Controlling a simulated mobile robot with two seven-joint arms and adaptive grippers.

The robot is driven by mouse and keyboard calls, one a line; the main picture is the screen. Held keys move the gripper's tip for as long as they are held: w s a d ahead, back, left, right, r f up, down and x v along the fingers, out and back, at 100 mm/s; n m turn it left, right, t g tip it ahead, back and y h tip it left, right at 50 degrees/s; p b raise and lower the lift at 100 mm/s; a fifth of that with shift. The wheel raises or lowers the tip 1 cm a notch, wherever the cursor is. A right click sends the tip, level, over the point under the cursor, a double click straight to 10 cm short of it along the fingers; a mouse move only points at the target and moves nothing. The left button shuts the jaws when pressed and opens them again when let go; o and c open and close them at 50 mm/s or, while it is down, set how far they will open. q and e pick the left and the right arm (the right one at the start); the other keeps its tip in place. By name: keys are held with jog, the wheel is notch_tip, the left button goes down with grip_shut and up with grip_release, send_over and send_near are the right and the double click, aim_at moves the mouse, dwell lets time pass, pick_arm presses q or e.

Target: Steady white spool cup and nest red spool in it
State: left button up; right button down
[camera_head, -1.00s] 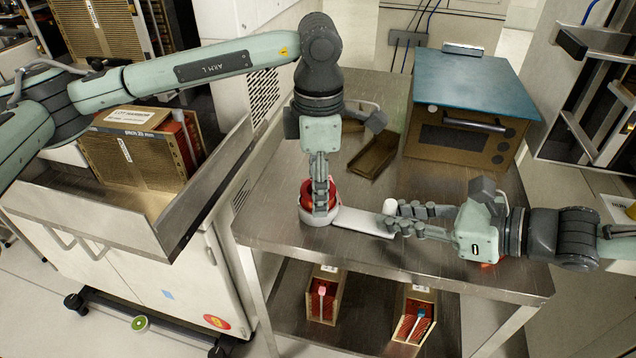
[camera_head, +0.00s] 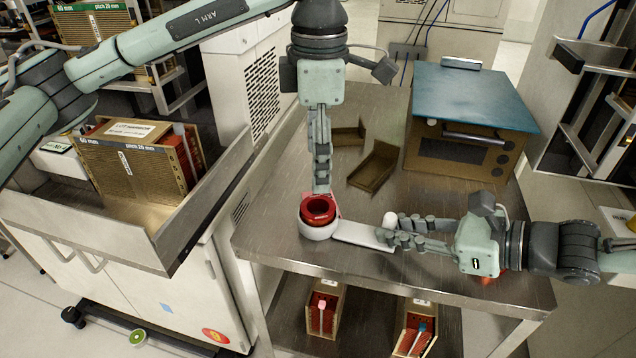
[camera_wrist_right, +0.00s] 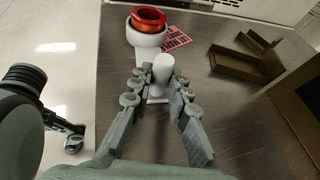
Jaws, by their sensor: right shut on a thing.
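The white spool cup (camera_head: 318,232) stands near the table's front edge, with a flat white arm (camera_head: 360,234) running right to an upright white post (camera_head: 390,220). The red spool (camera_head: 320,207) sits in the cup, its rim showing above the cup's wall; both also show in the right wrist view, the spool (camera_wrist_right: 148,20) over the cup (camera_wrist_right: 146,38). My right gripper (camera_head: 396,230) is shut on the post (camera_wrist_right: 163,70). My left gripper (camera_head: 321,188) points down just above the spool's back rim, fingers seen edge-on, so their opening is hidden.
A blue-topped brown oven (camera_head: 460,150) stands at the back right. Two open brown trays (camera_head: 374,168) lie behind the cup. A red printed card (camera_wrist_right: 176,39) lies beside the cup. A metal-walled cart (camera_head: 150,245) is at left. The table (camera_head: 270,215) left of the cup is clear.

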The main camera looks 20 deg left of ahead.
pick_arm(q)
jog(key=shift+r, duration=1.55)
pick_arm(e)
jog(key=c, duration=1.4)
grip_release()
jog(key=shift+o, duration=0.2)
